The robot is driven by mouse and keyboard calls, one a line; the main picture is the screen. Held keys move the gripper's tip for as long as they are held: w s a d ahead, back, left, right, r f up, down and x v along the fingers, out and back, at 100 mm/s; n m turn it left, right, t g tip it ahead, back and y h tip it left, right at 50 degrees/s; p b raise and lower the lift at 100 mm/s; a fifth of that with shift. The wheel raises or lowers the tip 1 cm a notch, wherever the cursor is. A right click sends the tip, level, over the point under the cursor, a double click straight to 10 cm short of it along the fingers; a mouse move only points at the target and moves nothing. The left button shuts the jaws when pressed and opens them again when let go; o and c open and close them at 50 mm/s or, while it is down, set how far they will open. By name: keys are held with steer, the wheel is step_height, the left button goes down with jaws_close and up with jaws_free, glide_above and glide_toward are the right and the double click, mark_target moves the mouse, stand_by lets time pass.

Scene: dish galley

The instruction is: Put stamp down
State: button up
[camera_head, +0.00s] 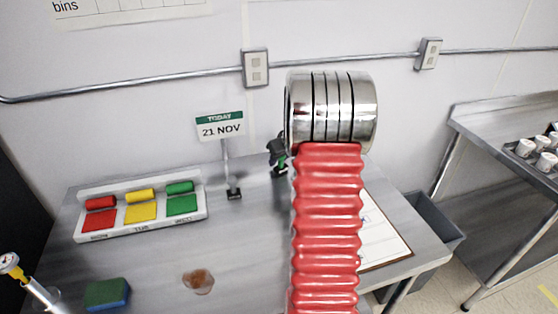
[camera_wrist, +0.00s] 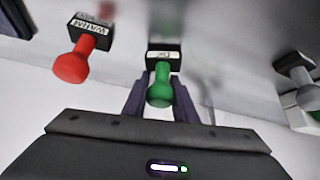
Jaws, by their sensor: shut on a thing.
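My gripper (camera_wrist: 162,84) is shut on a stamp with a green handle (camera_wrist: 160,92) and a black block with a small white label. In the head view the green stamp (camera_head: 282,165) shows only in part, at the back of the table left of my red arm. I cannot tell whether its block touches the table. A red-handled stamp (camera_wrist: 72,66) with a black, labelled block stands apart to the left in the wrist view. My arm hides that part of the table in the head view.
An ink pad tray (camera_head: 200,212) with red, yellow and green pads lies at left. A date sign (camera_head: 221,127) reads 21 NOV. A sponge (camera_head: 107,294) and brown stain (camera_head: 198,281) are in front. A clipboard (camera_head: 386,240) lies right. A grey bin (camera_head: 436,222) stands beyond the table's edge.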

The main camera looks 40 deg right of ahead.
steer(key=shift+f, duration=0.2)
steer(key=shift+f, duration=0.1)
steer(key=o, duration=0.8)
steer(key=shift+o, duration=0.2)
steer(key=v, duration=1.2)
stand_by(0.3)
